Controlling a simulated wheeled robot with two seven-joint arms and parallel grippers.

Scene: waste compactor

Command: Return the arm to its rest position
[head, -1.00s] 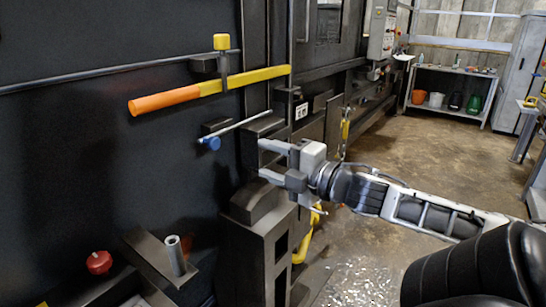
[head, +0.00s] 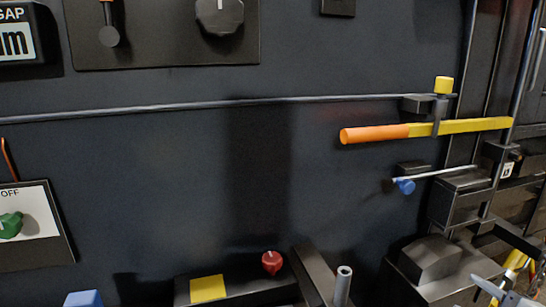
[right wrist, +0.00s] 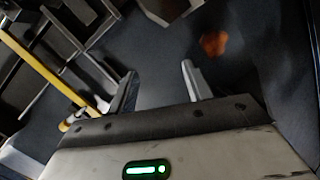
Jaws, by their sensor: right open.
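My right gripper (right wrist: 157,82) shows in the right wrist view with its two fingers apart and nothing between them. In the head view only a small grey part, seemingly of my right gripper, shows at the lower right edge; the rest of the arm is out of frame. My left gripper is in neither view. A lever with an orange grip and yellow bar (head: 375,133) lies nearly level across the dark machine panel. A blurred orange shape (right wrist: 214,43) shows beyond my right fingers in the right wrist view; it may be that grip.
A thin rod with a blue knob (head: 404,186) sticks out below the lever. A red knob (head: 272,262), a yellow patch (head: 207,289) and a grey tube (head: 343,284) are low in front. A green knob (head: 10,225) is left. A yellow bar (right wrist: 45,65) crosses the wrist view's left.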

